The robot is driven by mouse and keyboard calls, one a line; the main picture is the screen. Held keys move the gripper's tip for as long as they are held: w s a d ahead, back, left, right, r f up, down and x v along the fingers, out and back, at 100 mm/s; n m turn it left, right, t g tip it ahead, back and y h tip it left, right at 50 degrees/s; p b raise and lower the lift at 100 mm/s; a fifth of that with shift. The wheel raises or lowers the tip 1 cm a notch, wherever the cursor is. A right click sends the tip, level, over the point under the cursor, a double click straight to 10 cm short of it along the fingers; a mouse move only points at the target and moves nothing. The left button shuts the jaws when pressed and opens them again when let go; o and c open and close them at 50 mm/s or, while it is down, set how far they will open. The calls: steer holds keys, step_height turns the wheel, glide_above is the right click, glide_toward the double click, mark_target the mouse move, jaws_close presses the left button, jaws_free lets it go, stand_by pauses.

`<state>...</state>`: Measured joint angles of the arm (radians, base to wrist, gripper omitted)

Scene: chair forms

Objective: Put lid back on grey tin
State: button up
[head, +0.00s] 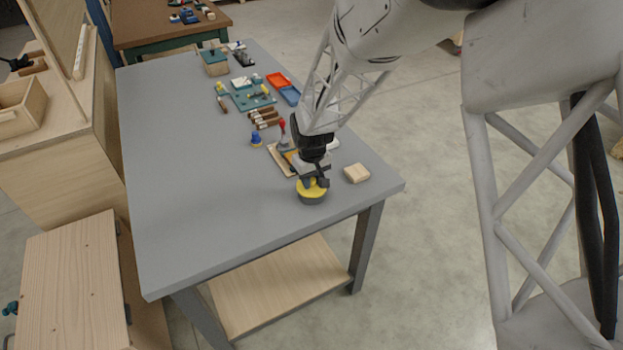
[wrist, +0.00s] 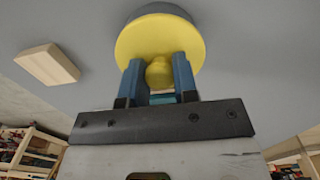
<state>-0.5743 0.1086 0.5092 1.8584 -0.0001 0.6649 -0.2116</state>
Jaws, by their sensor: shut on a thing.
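The grey tin (head: 312,199) stands on the grey table near its front right corner. The yellow lid (head: 318,188) is at the top of the tin, directly under my gripper (head: 313,180). In the wrist view the yellow lid (wrist: 160,45) is a round disc with a knob (wrist: 159,74). The blue fingers of my gripper (wrist: 158,78) are shut on that knob from both sides. The dark grey tin (wrist: 162,10) shows just beyond the lid's far edge. I cannot tell whether the lid is fully seated on the tin or slightly above it.
A wooden block (head: 356,173) lies on the table just right of the tin. Behind my gripper are a wooden tray (head: 281,160), a blue object (head: 256,139) and several brown-handled tools (head: 264,117). The table's left and front left are clear.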

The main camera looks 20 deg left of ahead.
stand_by(0.7)
steer(key=o, duration=1.5)
steer(key=shift+c, duration=0.2)
steer(key=shift+r, duration=0.15)
steer(key=shift+r, duration=3.3)
jaws_close()
